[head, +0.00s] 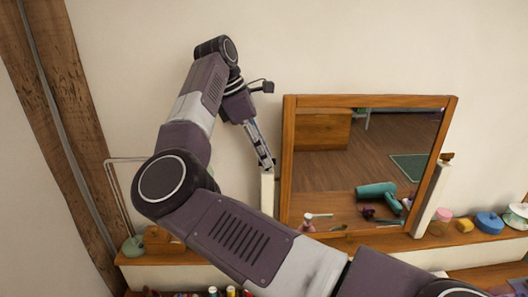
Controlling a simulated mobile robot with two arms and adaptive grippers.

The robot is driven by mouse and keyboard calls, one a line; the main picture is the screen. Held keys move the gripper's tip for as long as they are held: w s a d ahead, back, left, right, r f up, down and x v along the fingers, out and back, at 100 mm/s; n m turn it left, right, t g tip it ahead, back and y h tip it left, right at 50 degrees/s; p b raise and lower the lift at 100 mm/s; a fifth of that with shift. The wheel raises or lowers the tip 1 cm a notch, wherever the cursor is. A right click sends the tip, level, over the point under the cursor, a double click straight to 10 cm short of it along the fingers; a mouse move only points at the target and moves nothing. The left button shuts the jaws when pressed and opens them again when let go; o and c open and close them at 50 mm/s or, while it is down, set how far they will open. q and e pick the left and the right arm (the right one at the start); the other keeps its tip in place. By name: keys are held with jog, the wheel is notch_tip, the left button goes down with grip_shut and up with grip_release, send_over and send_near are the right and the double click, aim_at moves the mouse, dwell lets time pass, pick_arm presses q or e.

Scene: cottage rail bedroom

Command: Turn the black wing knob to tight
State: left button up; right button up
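The framed mirror (288,165) stands between two pale posts on the dresser shelf. My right gripper (266,164) points down at the top of the left post (267,192), close beside the mirror's left edge. Its fingers look near each other, but I cannot tell whether they are shut or hold anything. I cannot make out the black wing knob; the spot at the left post's top is covered by the fingertips. A small brown knob-like piece (447,157) shows at the top of the right post (432,200). My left gripper is out of view.
My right arm crosses the front of the mirror's lower left. A blue tin (489,222), a yellow piece (464,225) and a pink piece (443,214) sit on the right shelf. A green lamp base (134,246) is at left. The wall above is clear.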

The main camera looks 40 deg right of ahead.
jog(key=shift+s+f, duration=0.15)
grip_shut()
jog(key=shift+d+m, duration=0.1)
jog(key=shift+m, duration=0.3)
grip_release()
dwell(0.3)
jog(key=v, duration=1.2)
jog(key=shift+d, duration=0.1)
